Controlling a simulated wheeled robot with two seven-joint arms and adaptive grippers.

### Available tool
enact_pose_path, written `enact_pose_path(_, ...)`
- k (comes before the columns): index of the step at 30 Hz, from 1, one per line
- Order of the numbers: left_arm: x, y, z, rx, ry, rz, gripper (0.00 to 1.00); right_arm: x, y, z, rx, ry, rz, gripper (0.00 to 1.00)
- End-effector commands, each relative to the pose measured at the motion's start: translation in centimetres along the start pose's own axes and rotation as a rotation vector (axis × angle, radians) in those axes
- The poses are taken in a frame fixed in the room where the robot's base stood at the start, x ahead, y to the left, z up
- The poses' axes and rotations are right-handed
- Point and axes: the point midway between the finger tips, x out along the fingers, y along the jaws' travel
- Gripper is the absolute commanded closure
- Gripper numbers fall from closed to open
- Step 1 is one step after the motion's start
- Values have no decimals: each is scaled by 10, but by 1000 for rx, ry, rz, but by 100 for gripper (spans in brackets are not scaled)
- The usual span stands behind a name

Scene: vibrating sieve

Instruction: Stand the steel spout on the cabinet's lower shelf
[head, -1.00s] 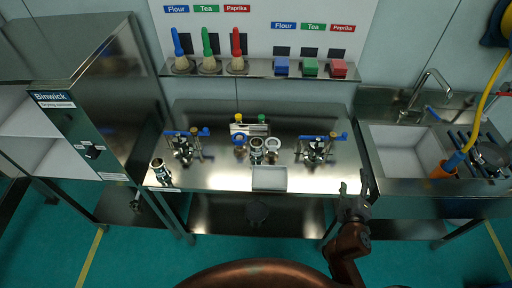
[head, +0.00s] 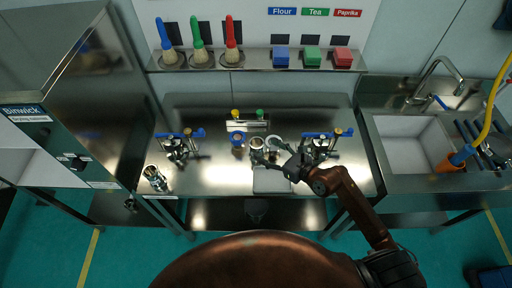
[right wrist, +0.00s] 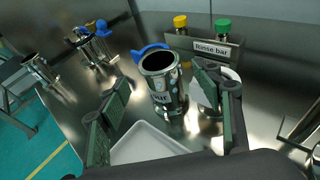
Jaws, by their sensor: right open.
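A steel cylinder (head: 257,148) with a dark label stands upright mid-table; it also shows in the right wrist view (right wrist: 162,85). A second steel cylinder (head: 155,178) is at the table's front left corner, also in the right wrist view (right wrist: 38,68). I cannot tell for sure which is the spout. My right gripper (head: 268,155) is at the middle cylinder. In the right wrist view its open fingers (right wrist: 158,108) are on either side of it, without clear contact. The drying cabinet (head: 85,100) is at the left; its pale lower interior (head: 35,172) is partly in view. My left gripper is not in view.
A pale tray (head: 268,184) lies before the middle cylinder. Blue-handled clamps (head: 180,146) stand on both sides. The rinse bar (right wrist: 205,45) is behind. A sink (head: 412,145) is right.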

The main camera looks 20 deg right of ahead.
Motion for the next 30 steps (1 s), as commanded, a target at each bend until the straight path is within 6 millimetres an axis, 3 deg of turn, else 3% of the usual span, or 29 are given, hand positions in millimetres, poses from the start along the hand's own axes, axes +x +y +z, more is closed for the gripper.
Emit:
enact_pose_path(6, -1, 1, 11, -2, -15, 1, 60, 24, 0, 1, 4, -4, 1, 41)
enact_pose_path(15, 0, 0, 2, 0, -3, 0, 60, 61, -1, -1, 5, -4, 1, 41)
enact_pose_path(23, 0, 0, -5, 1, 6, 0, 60, 63, -1, -1, 5, -4, 1, 41)
enact_pose_path(30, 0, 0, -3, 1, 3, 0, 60, 63, -1, -1, 5, -4, 1, 57)
